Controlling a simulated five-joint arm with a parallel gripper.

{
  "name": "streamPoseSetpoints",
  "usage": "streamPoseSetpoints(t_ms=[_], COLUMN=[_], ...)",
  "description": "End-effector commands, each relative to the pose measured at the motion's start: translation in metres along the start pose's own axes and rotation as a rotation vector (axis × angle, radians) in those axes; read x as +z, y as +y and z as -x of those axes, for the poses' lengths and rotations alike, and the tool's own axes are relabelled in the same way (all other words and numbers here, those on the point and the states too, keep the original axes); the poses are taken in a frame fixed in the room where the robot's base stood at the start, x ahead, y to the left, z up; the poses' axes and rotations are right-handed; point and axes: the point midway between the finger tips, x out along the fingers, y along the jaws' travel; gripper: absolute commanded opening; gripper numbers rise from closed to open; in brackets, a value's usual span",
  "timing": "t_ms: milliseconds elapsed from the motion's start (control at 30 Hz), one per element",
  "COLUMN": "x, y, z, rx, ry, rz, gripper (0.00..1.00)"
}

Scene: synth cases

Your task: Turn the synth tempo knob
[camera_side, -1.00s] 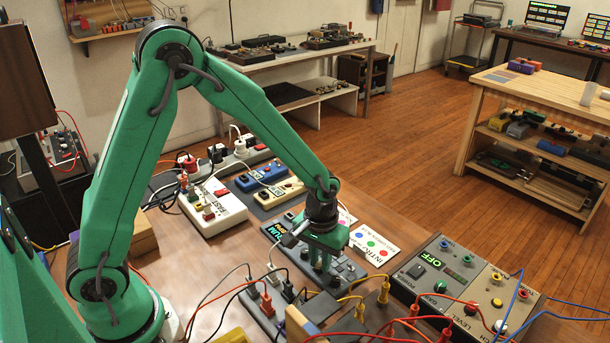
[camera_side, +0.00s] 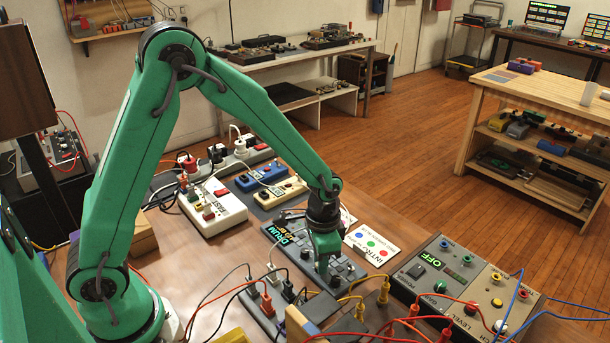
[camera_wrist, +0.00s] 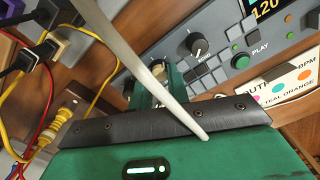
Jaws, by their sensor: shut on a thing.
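The drum synth (camera_side: 349,272) is a dark grey unit on the wooden bench, with "DRUM" lettering at its far left corner. It also shows in the wrist view as a grey panel (camera_wrist: 222,70) with a yellow "120" display, a dark knob (camera_wrist: 197,44) and a green PLAY button (camera_wrist: 240,61). My gripper (camera_side: 323,270) points down onto the synth. In the wrist view, its green fingers (camera_wrist: 156,83) are shut on a pale-topped knob (camera_wrist: 158,67) left of the dark one. The held knob's label is hidden, and a pale cable crosses in front of the fingers.
A white card (camera_side: 371,245) with coloured dots lies right of the synth. A grey box (camera_side: 465,290) marked OFF, with red and blue leads, stands further right. Yellow and red plugs with loose cables crowd the near side. A white unit (camera_side: 212,207) stands behind left.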

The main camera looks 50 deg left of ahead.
Motion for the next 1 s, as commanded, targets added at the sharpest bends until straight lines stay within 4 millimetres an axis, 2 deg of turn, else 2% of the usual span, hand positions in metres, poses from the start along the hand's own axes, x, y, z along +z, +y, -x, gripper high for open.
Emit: streamPoseSetpoints(t_ms=[467,500,567,600,1000], x=[0.0007,0.0007,0.0007,0.0006,0.0], y=[-0.0003,-0.0003,-0.0002,-0.0002,-0.0001], z=[-0.0007,-0.0007,-0.0006,-0.0006,0.0036], rx=[0.001,0.001,0.001,0.001,0.0], ry=[-0.003,-0.003,-0.003,-0.003,-0.001], rz=[-0.017,-0.017,-0.017,-0.017,-0.017], gripper=[0.0,0.25,0.37,0.39,0.39])
